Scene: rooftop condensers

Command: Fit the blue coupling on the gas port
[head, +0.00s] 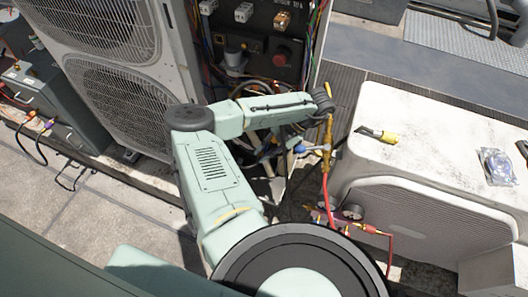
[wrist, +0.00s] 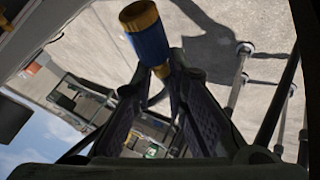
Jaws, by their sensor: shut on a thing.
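The blue coupling (wrist: 152,44) has a gold-coloured end and shows at the top of the wrist view. My gripper (wrist: 166,68) is shut on its lower end, and the coupling sticks out beyond the dark fingers. In the head view my forearm reaches over to the gap between the tall condenser (head: 110,85) and the white unit (head: 430,135). There my gripper is largely lost among hoses and shadow. I cannot make out the gas port in either view.
A red hose (head: 325,185) hangs from a brass fitting (head: 328,132) beside my wrist and runs towards gauges by the white unit. An open electrical panel (head: 262,45) with loose wires is behind my forearm. A yellow-handled tool (head: 378,135) lies on the white unit.

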